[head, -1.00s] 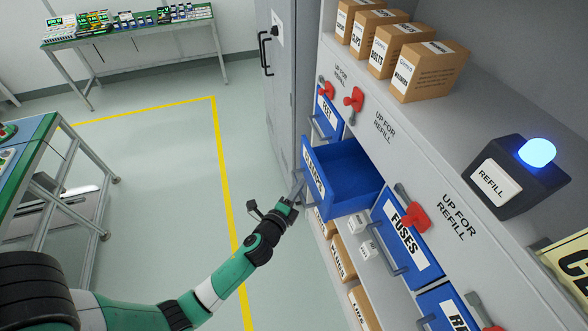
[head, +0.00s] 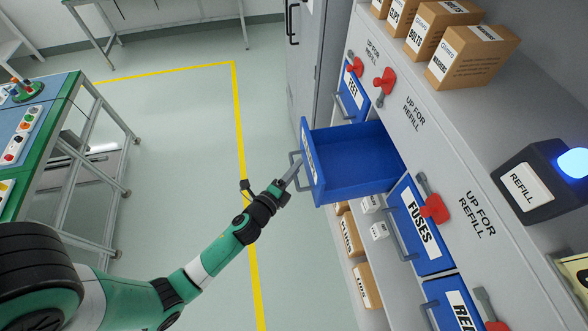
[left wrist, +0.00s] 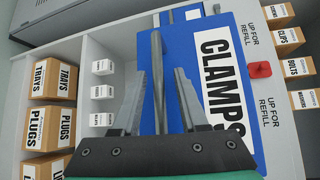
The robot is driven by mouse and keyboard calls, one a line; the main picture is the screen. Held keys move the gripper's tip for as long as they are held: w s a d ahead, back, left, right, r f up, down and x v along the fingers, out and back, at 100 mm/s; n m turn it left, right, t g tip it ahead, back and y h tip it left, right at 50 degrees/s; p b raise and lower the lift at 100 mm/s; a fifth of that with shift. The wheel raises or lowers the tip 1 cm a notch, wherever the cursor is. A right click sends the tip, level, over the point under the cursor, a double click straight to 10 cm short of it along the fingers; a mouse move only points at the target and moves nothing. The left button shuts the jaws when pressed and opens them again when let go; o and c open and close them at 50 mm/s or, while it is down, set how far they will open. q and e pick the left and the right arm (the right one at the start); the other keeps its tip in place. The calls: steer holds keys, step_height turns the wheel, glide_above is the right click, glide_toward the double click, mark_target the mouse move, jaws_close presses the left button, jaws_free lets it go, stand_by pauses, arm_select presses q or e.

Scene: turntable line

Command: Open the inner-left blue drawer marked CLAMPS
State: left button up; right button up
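The blue CLAMPS drawer (head: 352,165) stands pulled well out of the cabinet in the head view, and its inside looks empty. Its white CLAMPS label (left wrist: 222,90) faces the left wrist camera. My left gripper (head: 288,182) is at the drawer's front, by its grey handle (head: 294,166). In the left wrist view the handle bar (left wrist: 158,60) runs between the two fingers, with gaps visible beside it, so the gripper looks open around the bar. My right gripper is not in view.
The FUSES drawer (head: 421,228) beside it is closed, with a red latch (head: 435,208). Cardboard boxes (head: 472,55) and a REFILL lamp unit (head: 535,185) stand on the cabinet. PLUGS boxes (head: 350,236) sit below. Clear floor lies left of the drawer.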

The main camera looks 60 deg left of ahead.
arm_select(q)
steer(key=b+v, duration=0.2)
steer(key=v, duration=0.9)
steer(key=shift+s, duration=0.35)
steer(key=shift+d, duration=0.15)
